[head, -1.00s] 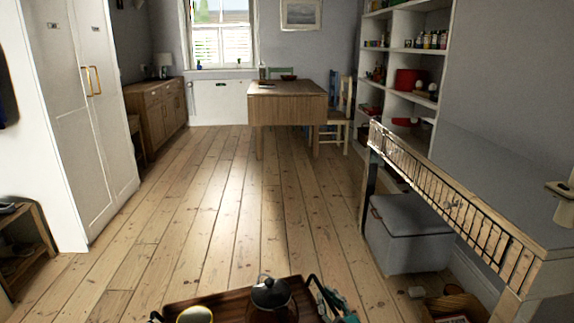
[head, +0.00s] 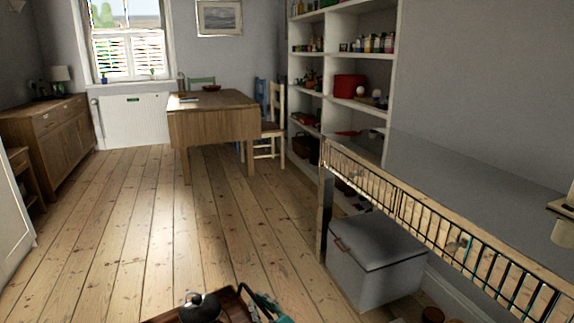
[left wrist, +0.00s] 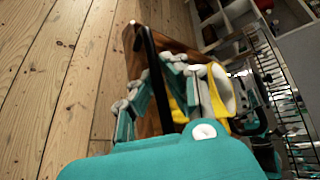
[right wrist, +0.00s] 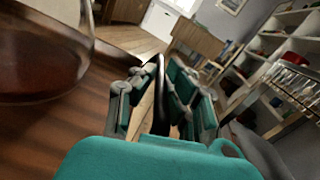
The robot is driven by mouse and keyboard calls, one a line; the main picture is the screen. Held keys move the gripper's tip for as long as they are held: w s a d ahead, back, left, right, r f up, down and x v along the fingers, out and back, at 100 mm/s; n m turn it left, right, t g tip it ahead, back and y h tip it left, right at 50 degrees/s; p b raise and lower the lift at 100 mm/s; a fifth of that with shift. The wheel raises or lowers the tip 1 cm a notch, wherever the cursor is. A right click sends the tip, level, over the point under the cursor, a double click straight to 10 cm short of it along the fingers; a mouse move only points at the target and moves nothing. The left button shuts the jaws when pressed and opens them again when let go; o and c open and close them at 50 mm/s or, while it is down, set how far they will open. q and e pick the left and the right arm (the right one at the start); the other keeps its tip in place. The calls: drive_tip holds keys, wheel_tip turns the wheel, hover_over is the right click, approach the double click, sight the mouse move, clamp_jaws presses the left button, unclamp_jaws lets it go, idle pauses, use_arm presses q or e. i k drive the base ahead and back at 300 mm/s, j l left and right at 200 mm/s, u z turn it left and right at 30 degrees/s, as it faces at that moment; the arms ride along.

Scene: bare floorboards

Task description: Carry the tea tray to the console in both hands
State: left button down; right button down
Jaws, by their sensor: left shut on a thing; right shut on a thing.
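The brown wooden tea tray (head: 236,306) shows only in part at the bottom edge of the head view. The dark teapot lid (head: 200,304) rises above it. My right gripper (head: 266,306) is at the tray's right end. In the right wrist view its fingers (right wrist: 160,92) are shut on the tray's black handle, beside the glass teapot (right wrist: 38,62) of dark tea. In the left wrist view my left gripper (left wrist: 165,85) is shut on the other black handle (left wrist: 150,55). A yellow cup (left wrist: 240,148) stands behind its fingers. My left gripper is outside the head view.
A long grey-topped table (head: 455,178) with a wire-railed front runs along the right wall; I take it as the console. A grey storage box (head: 375,262) sits under it. White shelves (head: 335,100) and a wooden dining table (head: 212,122) stand beyond. Floorboards ahead are clear.

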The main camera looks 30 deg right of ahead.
sight(453, 175)
drive_tip(key=i, duration=1.1)
drive_tip(key=i+z, duration=0.15)
drive_tip(key=z, duration=1.85)
